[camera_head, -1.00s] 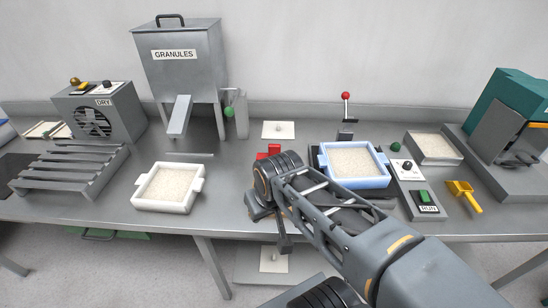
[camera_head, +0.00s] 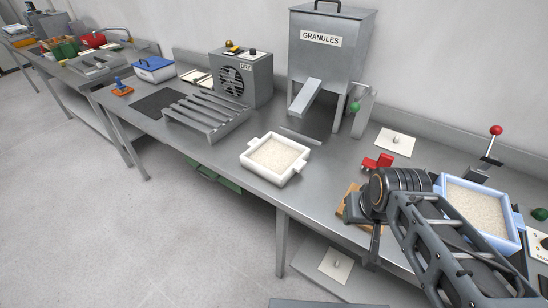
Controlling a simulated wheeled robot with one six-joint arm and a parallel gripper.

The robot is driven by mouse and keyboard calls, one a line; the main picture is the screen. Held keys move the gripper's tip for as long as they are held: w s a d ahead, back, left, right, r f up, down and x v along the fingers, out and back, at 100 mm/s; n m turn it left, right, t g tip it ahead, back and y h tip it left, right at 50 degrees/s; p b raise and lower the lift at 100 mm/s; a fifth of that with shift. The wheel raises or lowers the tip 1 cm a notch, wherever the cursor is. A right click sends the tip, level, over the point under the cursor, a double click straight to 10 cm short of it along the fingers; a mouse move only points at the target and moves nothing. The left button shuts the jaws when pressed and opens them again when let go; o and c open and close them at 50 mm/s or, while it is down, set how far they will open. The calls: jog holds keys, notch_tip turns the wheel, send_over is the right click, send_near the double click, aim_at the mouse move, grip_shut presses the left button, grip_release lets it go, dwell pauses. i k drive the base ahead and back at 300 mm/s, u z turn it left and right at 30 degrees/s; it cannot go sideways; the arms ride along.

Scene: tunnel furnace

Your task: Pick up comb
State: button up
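I cannot make out a comb for certain in this view. My arm comes in from the lower right, and its dark end with my gripper (camera_head: 372,240) hangs over the bench's front edge. The fingers are too small and dark to tell open from shut. A tan, wood-coloured piece (camera_head: 347,203) shows partly behind the arm's end; most of it is hidden. A small red object (camera_head: 378,162) lies on the bench just behind the arm.
A white tray of granules (camera_head: 276,158) stands left of my arm, a blue-rimmed tray (camera_head: 478,212) right of it. Behind are the granules hopper (camera_head: 328,70) and dryer (camera_head: 243,78). A slatted rack (camera_head: 206,114) stands left. Floor (camera_head: 120,230) is clear at left.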

aim_at(385, 160)
jog(key=k, duration=1.3)
jog(key=u, duration=0.55)
jog(key=i, duration=0.55)
jog(key=u, duration=0.6)
jog(key=i, duration=0.85)
jog(key=z, duration=0.95)
jog(key=i, duration=0.65)
jog(key=z, duration=0.7)
